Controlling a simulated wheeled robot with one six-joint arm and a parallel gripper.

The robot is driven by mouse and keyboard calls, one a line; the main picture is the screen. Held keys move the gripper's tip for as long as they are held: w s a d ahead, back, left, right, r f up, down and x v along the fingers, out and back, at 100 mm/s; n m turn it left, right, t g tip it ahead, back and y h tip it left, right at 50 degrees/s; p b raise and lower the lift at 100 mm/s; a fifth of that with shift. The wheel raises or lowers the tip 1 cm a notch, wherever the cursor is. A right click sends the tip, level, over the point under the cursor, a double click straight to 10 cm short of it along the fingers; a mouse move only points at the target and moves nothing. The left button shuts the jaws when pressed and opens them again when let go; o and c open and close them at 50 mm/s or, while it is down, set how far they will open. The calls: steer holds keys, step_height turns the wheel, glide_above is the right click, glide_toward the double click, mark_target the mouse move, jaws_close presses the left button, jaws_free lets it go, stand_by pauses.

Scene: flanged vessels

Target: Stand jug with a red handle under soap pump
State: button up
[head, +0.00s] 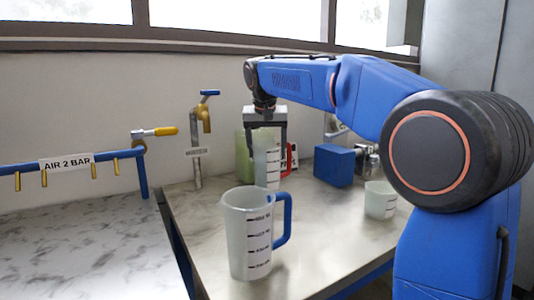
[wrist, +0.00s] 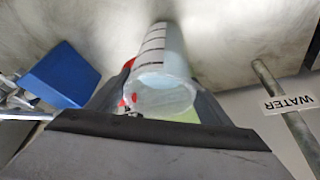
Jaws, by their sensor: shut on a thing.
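The jug with a red handle (head: 268,168) is pale and translucent with dark graduation marks. My gripper (head: 266,148) points down with its fingers shut around the jug. The red handle shows on the jug's right side in the head view. In the wrist view the jug (wrist: 160,90) sits between the fingers, its open rim toward the camera and its red handle on the left. I cannot tell whether its base touches the table. A greenish container (head: 242,155) stands behind it, partly hidden. I cannot clearly make out the soap pump.
A blue-handled jug (head: 248,235) stands at the table's front. A small cup (head: 380,200) and a blue box (head: 334,166) are to the right. A water tap (head: 203,115) rises at the back left. An air pipe (head: 70,163) runs further left.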

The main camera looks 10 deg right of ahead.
steer(key=shift+f, duration=0.6)
steer(key=o, duration=2.1)
steer(key=shift+c, duration=0.2)
steer(key=v, duration=1.2)
